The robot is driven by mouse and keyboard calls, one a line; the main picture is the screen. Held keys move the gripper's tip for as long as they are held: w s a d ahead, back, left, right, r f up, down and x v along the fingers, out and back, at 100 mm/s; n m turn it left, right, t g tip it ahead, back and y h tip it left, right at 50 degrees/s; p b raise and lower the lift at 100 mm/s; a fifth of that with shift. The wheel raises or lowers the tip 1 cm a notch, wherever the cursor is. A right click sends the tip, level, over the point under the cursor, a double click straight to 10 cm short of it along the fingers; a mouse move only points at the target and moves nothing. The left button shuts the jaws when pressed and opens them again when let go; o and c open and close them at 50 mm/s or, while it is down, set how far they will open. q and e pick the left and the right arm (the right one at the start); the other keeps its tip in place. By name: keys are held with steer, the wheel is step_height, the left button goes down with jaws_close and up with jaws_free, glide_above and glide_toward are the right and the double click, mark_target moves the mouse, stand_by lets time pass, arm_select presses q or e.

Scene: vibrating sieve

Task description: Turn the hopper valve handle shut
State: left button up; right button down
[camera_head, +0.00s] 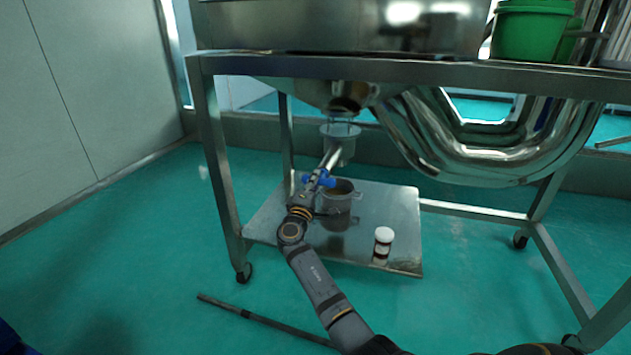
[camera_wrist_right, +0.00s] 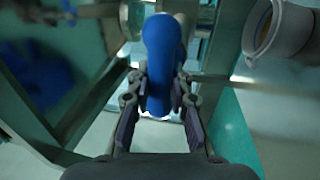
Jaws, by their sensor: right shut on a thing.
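The blue valve handle (camera_head: 318,180) is on the metal outlet pipe (camera_head: 332,157) below the hopper (camera_head: 340,93). In the right wrist view the blue handle (camera_wrist_right: 162,50) stands upright in the middle, between the fingers. My right gripper (camera_head: 312,186) is at the handle under the table, and in the wrist view its fingers (camera_wrist_right: 160,100) are shut on it, one on each side. The fingertips' contact is partly hidden by the handle. My left gripper is in neither view.
A metal pot (camera_head: 338,205) and a white-capped jar (camera_head: 382,245) stand on the lower shelf (camera_head: 405,215). Table legs (camera_head: 217,165) and a large curved steel pipe (camera_head: 480,160) flank the arm. A dark bar (camera_head: 262,319) lies on the green floor. A green bucket (camera_head: 530,32) sits above.

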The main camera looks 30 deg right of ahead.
steer(key=shift+f, duration=0.1)
steer(key=c, duration=1.2)
jaws_free()
steer(key=shift+a, duration=0.1)
steer(key=v, duration=1.2)
